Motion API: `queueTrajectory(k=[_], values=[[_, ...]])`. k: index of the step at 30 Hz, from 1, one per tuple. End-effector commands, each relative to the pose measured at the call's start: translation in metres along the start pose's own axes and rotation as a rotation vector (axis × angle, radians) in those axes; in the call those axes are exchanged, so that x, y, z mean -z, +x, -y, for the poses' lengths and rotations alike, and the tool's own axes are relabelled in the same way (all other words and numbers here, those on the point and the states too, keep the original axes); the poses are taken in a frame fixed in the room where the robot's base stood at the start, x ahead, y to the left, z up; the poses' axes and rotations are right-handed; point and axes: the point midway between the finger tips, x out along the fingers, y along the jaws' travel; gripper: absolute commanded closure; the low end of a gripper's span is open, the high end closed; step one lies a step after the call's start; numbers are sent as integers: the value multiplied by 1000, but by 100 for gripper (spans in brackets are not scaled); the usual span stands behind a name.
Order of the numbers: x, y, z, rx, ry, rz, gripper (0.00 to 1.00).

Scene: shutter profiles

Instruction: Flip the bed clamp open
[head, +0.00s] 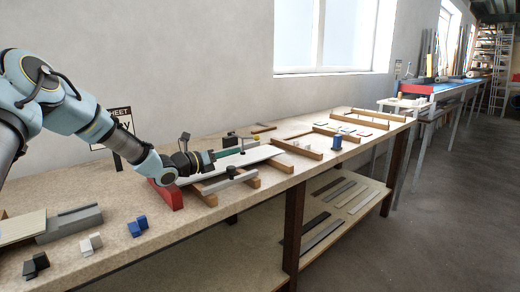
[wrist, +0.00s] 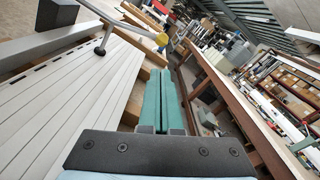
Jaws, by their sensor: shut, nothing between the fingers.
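The bed clamp (head: 243,138) appears to be the slim lever with a small yellow end, standing by the pale profiles at the back of the bed. In the wrist view its metal lever (wrist: 125,23) reaches across the upper left, and the yellow end (wrist: 161,39) is near the top middle. My gripper (head: 238,151) is low over the bed, pointing right, a little below the lever in the head view. Its two green fingers (wrist: 159,72) are together with nothing between them. The fingers seem apart from the lever; contact is unclear. The clamp's base is hard to make out.
Pale slatted profiles (wrist: 75,90) lie on wooden bars (head: 245,182). A grey bar with a dark block (head: 231,173) lies across the front. A red block (head: 165,195) stands beneath my wrist. Bare bench lies around (head: 190,228).

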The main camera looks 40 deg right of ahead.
Motion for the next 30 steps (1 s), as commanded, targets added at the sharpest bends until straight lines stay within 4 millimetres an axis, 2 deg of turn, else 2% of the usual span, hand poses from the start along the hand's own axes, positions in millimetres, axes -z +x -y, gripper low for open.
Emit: queueTrajectory(k=[8, 11, 21, 24, 30], values=[[0, 5, 1, 1, 3, -3, 100], [-1, 17, 2, 3, 3, -3, 100], [0, 76, 3, 2, 4, -5, 100], [0, 88, 2, 0, 5, -4, 100], [1, 99, 1, 0, 4, -4, 100]])
